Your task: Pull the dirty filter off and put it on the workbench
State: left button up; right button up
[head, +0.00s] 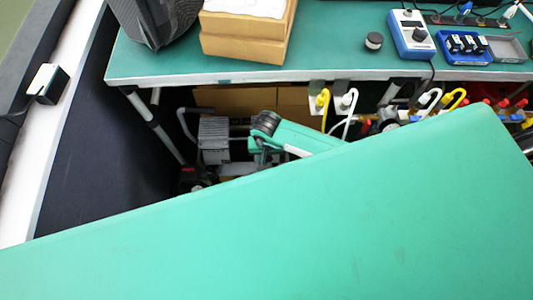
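A workbench (335,45) with a teal top and a pale front edge runs across the back of the head view. I cannot make out a dirty filter. A small dark cylinder (374,42) with a light band stands on the bench, and I cannot tell what it is. A green and white part with a dark round end (290,135) shows below the bench edge. I cannot tell whether it belongs to my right arm. No gripper fingers can be made out, and my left gripper is not in view.
A large pale green surface (300,225) fills the foreground and hides much behind it. Cardboard boxes (245,45), a blue meter (411,35) and a blue tray (466,60) stand on the bench. Yellow and white hooked parts (322,100) hang at its front. The bench's middle is mostly clear.

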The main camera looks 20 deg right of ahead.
grip_shut()
jog(key=shift+s+a+p, duration=0.15)
jog(key=shift+s+p, duration=0.05)
jog(key=shift+s, duration=0.35)
jog(key=shift+s+a+p, duration=0.15)
jog(key=shift+s, duration=0.35)
dwell(0.7)
jog(key=shift+s+a+p, duration=0.25)
jog(key=shift+s, duration=0.7)
jog(key=shift+s+a+p, duration=0.25)
jog(key=shift+s, duration=0.65)
